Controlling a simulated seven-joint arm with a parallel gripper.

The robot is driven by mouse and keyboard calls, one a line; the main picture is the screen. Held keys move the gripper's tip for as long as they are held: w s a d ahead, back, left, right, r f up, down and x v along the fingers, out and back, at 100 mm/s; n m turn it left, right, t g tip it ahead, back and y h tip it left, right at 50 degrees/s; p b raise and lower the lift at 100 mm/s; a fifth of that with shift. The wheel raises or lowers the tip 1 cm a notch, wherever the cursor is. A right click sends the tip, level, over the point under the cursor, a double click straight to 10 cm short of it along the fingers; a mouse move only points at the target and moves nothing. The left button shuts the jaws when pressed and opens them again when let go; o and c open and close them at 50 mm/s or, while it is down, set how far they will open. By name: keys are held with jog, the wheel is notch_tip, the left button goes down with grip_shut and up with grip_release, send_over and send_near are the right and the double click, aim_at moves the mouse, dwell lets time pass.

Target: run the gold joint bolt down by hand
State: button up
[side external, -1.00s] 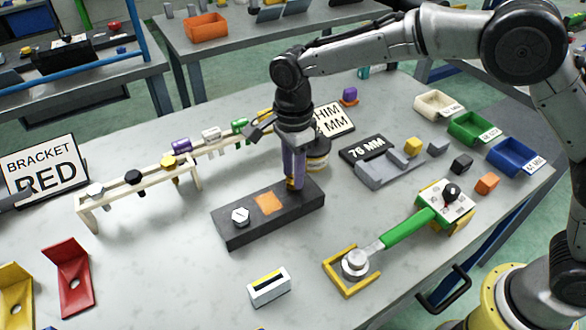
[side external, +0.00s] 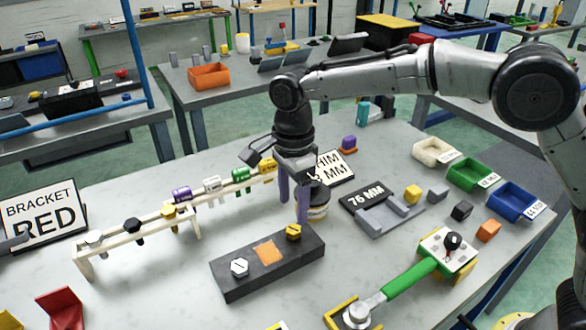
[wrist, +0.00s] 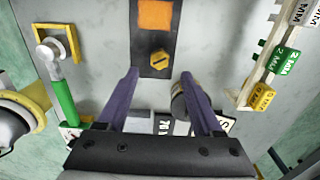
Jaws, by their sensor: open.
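The gold joint bolt (side external: 293,232) stands in the right end of the black block (side external: 262,277), its slotted head just above the top face. It also shows in the wrist view (wrist: 159,61). A silver slotted bolt (side external: 239,266) sits in the block's left end, with an orange square (side external: 267,252) between them. My gripper (side external: 293,212) is open and empty above the gold bolt. In the wrist view its purple fingers (wrist: 160,74) are spread, one to each side of the bolt and apart from it.
A pale rack (side external: 140,240) with bolts and labelled coloured shims runs behind the block. A round tub (side external: 318,212) stands close behind my gripper. A green-handled tool (side external: 410,276) lies to the right. Clear tabletop lies in front of the block.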

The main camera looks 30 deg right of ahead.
aim_at(293, 228)
notch_tip(293, 228, up, 9)
dwell(0.3)
jog(key=shift+f, duration=0.1)
